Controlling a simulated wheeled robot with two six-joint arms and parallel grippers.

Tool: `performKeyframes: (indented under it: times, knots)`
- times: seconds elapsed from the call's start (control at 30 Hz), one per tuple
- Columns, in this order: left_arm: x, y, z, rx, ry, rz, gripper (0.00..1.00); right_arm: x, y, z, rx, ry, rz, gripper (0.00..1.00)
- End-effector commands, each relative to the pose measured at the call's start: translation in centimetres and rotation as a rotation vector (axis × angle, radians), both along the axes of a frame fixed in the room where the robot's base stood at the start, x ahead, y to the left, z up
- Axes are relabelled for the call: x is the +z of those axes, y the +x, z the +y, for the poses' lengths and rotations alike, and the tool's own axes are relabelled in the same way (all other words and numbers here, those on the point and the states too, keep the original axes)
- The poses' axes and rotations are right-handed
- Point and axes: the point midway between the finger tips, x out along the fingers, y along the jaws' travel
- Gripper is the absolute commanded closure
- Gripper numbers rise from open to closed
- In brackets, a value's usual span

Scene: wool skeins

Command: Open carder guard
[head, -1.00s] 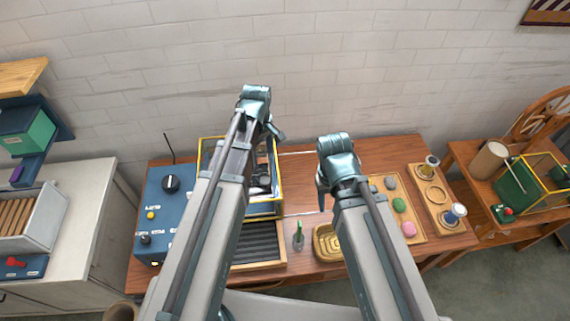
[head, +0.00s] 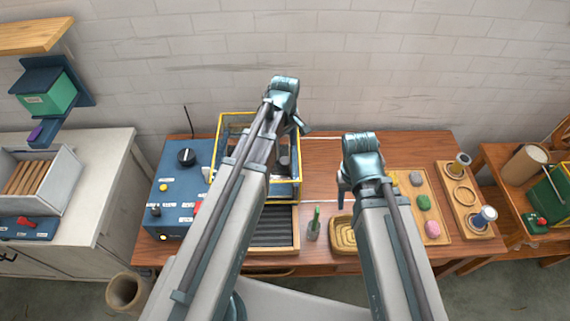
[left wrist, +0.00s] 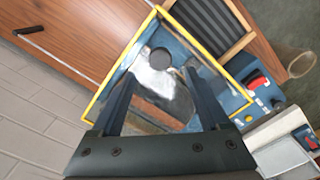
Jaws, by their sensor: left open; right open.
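The carder's guard (head: 219,127) is a clear cover with a yellow frame, over a blue carder body on the wooden table. It looks lowered in the head view. My left gripper (head: 303,127) is above the guard's right part, and my arm hides much of the guard. In the left wrist view my open left gripper (left wrist: 160,82) has both fingers over the clear guard panel (left wrist: 150,58), with nothing held. Whether they touch it I cannot tell. My right gripper (head: 344,192) is open and empty, right of the carder.
A blue control box (head: 180,180) with knobs stands left of the carder. A wooden tray (head: 413,190) with coloured lumps lies right. The table behind my right gripper is clear.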

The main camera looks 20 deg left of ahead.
Motion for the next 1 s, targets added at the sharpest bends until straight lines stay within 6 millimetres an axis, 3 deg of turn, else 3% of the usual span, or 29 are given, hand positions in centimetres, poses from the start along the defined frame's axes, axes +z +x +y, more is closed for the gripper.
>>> performKeyframes:
  times: [0.03,0.33,0.77,0.83,1.0]
  knots:
    - [-1.5,0.0,0.0,0.0,0.0,0.0,0.21,-1.5,0.0,0.0,-0.001,0.0,0.0,0.5]
    - [-5.5,0.0,0.0,0.0,0.0,0.0,0.21,-5.5,0.0,0.0,0.001,0.0,-0.002,0.5]
    - [-6.3,0.0,0.0,0.0,0.0,0.0,0.21,-6.3,0.0,0.0,0.004,-0.001,-0.001,0.5]
    - [-6.3,0.0,0.0,0.0,0.0,0.0,0.28,-6.3,0.0,0.0,0.004,-0.001,-0.001,0.5]
    - [-6.3,0.0,0.0,0.0,0.0,0.0,0.59,-6.3,0.0,0.0,0.004,-0.001,-0.001,0.5]
